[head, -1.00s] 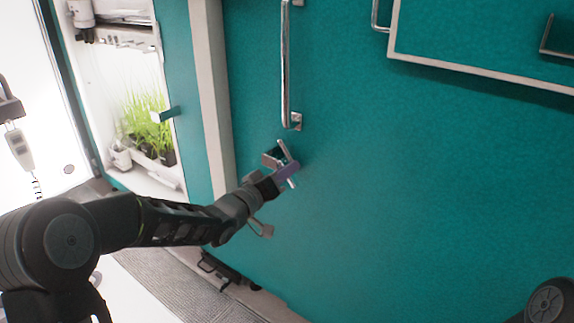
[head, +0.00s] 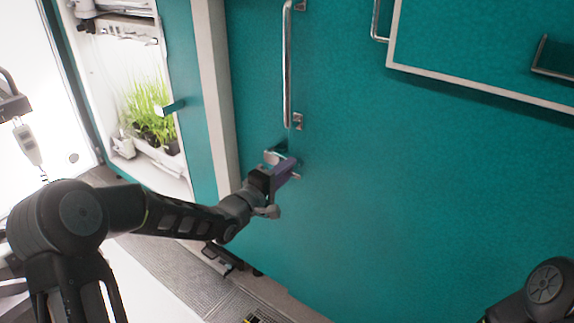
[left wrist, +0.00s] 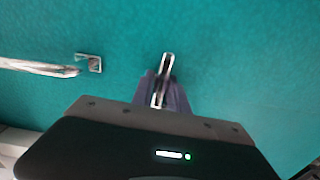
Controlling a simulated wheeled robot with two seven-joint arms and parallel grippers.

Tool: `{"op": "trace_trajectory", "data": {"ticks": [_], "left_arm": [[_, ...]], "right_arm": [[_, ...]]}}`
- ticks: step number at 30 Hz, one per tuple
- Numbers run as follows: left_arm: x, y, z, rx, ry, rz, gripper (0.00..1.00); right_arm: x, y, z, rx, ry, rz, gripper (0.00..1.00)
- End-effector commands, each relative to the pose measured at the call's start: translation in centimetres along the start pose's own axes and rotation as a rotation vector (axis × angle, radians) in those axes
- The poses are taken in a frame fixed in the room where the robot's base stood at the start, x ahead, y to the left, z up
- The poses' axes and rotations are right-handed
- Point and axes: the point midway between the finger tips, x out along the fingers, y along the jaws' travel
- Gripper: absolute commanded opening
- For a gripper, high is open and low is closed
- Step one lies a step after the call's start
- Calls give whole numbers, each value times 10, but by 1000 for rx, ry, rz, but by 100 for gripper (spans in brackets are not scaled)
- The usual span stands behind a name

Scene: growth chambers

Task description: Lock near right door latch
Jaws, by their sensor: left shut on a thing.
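The door latch (head: 271,157) is a small silver fitting on the teal door (head: 390,200), below the long vertical handle. My left gripper (head: 286,167) has purple fingers and is shut on the latch's lever at the door face. The fingers hide much of the latch in the head view; a short metal end shows beside them. In the left wrist view the bright lever (left wrist: 166,66) stands between the purple fingers (left wrist: 161,92). I cannot tell whether the latch is locked. My right gripper is out of view.
A long metal door handle (head: 288,70) stands above the latch; its lower end shows in the left wrist view (left wrist: 40,67). A pale-framed panel (head: 480,90) is at upper right. An open chamber with green plants (head: 147,105) is at left. The door right of the latch is clear.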

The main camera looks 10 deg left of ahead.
Motion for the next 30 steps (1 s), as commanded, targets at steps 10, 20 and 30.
{"op": "trace_trajectory", "data": {"ticks": [10, 20, 30], "left_arm": [[0, -1, 0, -75, 1, -1, 0], [0, -2, 0, -76, 1, -1, 21], [0, -1, 0, -74, 0, 0, 41]], "right_arm": [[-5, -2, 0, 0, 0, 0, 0], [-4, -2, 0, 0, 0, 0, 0], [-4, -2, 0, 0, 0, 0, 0]]}}
